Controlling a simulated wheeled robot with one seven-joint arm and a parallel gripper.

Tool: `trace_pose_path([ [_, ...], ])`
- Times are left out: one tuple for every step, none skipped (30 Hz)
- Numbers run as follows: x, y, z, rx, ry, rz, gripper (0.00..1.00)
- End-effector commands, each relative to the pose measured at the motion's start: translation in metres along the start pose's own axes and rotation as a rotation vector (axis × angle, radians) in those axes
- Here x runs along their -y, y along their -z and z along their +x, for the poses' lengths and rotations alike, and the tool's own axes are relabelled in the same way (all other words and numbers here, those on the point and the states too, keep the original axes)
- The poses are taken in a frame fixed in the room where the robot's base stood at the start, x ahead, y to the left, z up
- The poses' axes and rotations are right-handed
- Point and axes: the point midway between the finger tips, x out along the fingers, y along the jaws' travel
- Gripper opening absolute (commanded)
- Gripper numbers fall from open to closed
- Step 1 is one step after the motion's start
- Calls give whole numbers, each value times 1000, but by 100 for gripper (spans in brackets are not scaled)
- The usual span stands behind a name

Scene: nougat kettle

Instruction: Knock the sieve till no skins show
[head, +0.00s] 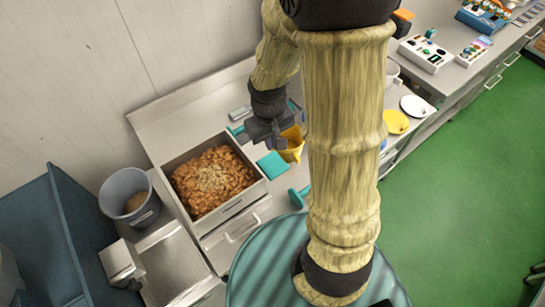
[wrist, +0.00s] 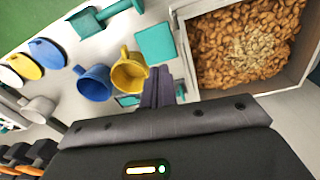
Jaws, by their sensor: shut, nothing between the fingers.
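A square metal box (head: 232,211), which I take for the sieve, is full of orange-brown nuts (head: 190,195). A patch of paler bits, perhaps skins, lies on the middle of the nuts (head: 212,178); it also shows in the wrist view (wrist: 255,48). The box wall (wrist: 190,70) shows right of my fingers there. My gripper (head: 274,141) is above the counter, off the box's upper right side in the head view. Its dark fingers are together and empty in the wrist view (wrist: 159,76). It appears apart from the box.
A yellow cup (head: 292,146) is close beside my gripper; a blue cup (wrist: 94,82) is next to it. A teal square (head: 272,165) lies between box and cups. A grey bucket (head: 118,187) stands left of the box. Coloured discs (head: 396,121) lie farther right.

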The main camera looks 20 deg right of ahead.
Motion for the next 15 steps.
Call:
trace_pose_path([
  [-1,8,-5,37,1,-33,0],
  [-2,12,-2,56,0,-53,0],
  [-2,16,1,83,1,-78,0],
  [-3,20,4,101,1,-99,0],
  [-3,23,6,119,1,-120,0],
  [-3,26,11,145,2,-146,0],
  [-4,29,14,164,3,-166,0],
  [-4,32,18,181,4,-185,0],
  [-4,34,22,204,5,-211,0],
  [-4,36,26,220,6,-229,0],
  [-4,37,30,234,8,-244,0],
  [-3,39,34,251,9,-262,0],
  [-3,40,37,260,10,-275,0],
  [-3,40,40,269,11,-285,0],
  [-3,41,43,278,12,-295,0],
])
